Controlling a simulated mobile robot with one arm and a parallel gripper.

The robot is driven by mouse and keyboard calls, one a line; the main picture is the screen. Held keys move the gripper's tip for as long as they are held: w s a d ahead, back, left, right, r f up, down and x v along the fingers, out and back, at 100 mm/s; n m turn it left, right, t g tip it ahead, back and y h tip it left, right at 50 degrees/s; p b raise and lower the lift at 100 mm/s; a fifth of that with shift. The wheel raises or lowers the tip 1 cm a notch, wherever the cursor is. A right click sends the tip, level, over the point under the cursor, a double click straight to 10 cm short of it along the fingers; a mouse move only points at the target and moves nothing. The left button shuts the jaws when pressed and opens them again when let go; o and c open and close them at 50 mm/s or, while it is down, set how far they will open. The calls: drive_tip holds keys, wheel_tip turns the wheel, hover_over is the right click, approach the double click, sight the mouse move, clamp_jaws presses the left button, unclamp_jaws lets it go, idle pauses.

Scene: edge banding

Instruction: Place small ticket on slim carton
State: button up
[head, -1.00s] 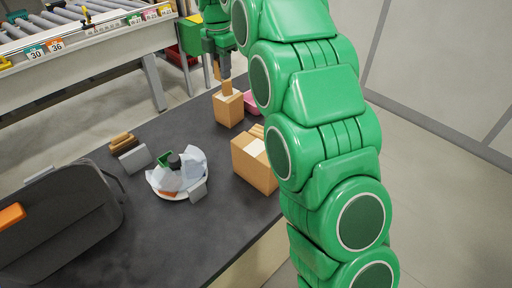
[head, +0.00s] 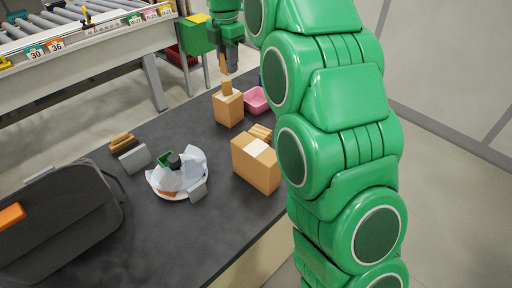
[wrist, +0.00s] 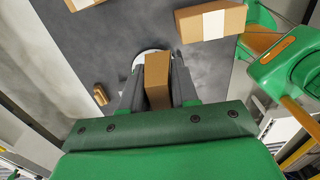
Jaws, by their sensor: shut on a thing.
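My gripper (head: 229,66) is shut on a small tan-brown piece (wrist: 157,80), taken here as the small ticket. The piece hangs between the dark fingers in the wrist view, and part of it shows in the head view (head: 222,63). A slim upright brown carton (head: 229,111) stands near the far end of the dark table, below the gripper in the head picture. Another small tan piece (head: 227,88) stands on its top, beside a pale label. The held piece appears clear of the carton. I cannot tell how far above or behind it.
A wider carton (head: 256,168) with a white label stands near the right table edge. A filled white plate (head: 180,192), brown pieces (head: 121,140) and a dark case (head: 60,225) occupy the left. The table's middle (head: 190,135) is clear.

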drive_tip(key=s+d+f, duration=0.1)
drive_tip(key=s+d, duration=0.5)
drive_tip(key=s, duration=0.6)
drive_tip(key=s+d, duration=0.5)
drive_tip(key=s, duration=0.7)
hover_over(256, 148)
wheel_tip(256, 148, down, 14)
drive_tip(key=shift+s+f, duration=0.15)
drive_tip(key=shift+f, duration=0.1)
drive_tip(key=shift+w+f, duration=0.25)
drive_tip(key=shift+f, duration=1.55)
drive_tip(key=shift+f, duration=0.1)
drive_tip(key=o, duration=1)
